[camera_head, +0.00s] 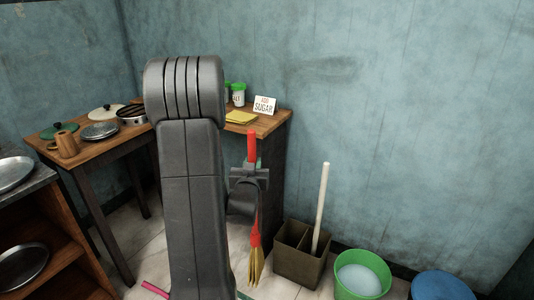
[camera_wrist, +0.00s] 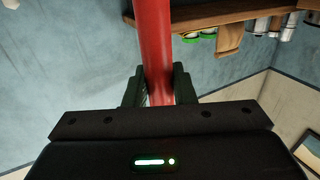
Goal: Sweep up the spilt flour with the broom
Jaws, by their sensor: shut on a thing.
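The broom has a red handle and yellow bristles (camera_head: 256,266), and it stands nearly upright in the head view, bristles down close to the floor. I cannot tell whether they touch it. My gripper (camera_head: 250,174) is shut on the upper part of the red handle. In the wrist view the handle (camera_wrist: 154,40) runs between the two dark fingers of my gripper (camera_wrist: 158,88). My arm hides part of the scene left of the broom. I see no spilt flour in either view.
A brown divided bin (camera_head: 297,268) with a pale stick stands right of the broom. Right of it are a green bucket (camera_head: 361,276) and a blue round-topped thing (camera_head: 440,286). A wooden table (camera_head: 110,150) with pans and a sugar sign (camera_head: 264,105) stands behind. Shelves are at left.

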